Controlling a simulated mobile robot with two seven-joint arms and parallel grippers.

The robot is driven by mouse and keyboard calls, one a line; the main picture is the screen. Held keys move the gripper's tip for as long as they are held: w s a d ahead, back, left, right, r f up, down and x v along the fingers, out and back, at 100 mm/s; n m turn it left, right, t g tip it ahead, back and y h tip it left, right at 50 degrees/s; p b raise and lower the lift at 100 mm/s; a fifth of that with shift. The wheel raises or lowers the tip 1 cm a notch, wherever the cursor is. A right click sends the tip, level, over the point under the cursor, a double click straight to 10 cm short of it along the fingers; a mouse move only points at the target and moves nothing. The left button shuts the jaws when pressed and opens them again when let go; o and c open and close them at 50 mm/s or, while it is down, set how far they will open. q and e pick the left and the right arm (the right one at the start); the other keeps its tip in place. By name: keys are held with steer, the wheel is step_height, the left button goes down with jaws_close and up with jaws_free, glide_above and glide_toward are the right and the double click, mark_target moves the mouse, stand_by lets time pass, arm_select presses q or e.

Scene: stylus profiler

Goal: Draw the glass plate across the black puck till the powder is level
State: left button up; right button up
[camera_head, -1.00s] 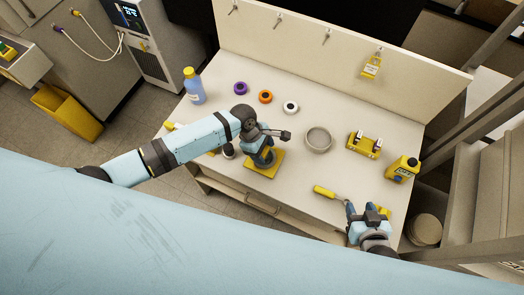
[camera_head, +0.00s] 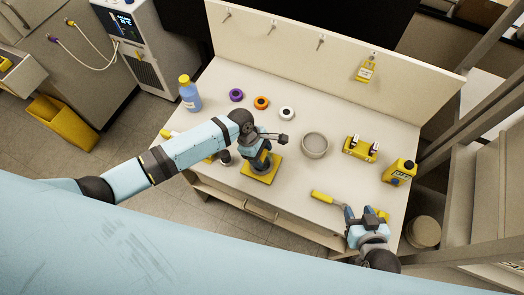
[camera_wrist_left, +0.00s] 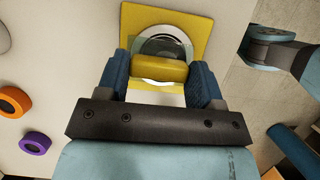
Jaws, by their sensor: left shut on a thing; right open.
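My left gripper (camera_head: 262,158) is shut on the yellow grip (camera_wrist_left: 158,70) of the glass plate. The clear, greenish glass plate (camera_wrist_left: 138,50) lies over the round black puck (camera_wrist_left: 165,44), which shows through and beyond it as a dark disc with a pale rim. The puck is on a square yellow base (camera_wrist_left: 196,24), which also shows in the head view (camera_head: 252,176). I cannot tell how level the powder is. My right gripper (camera_head: 366,214) is open at the table's front right, near a yellow-handled tool (camera_head: 322,197).
A grey round sieve (camera_head: 315,145) stands right of the left gripper.

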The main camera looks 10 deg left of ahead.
arm_select(q)
steer(key=shift+s, duration=0.35)
steer(key=shift+r, duration=3)
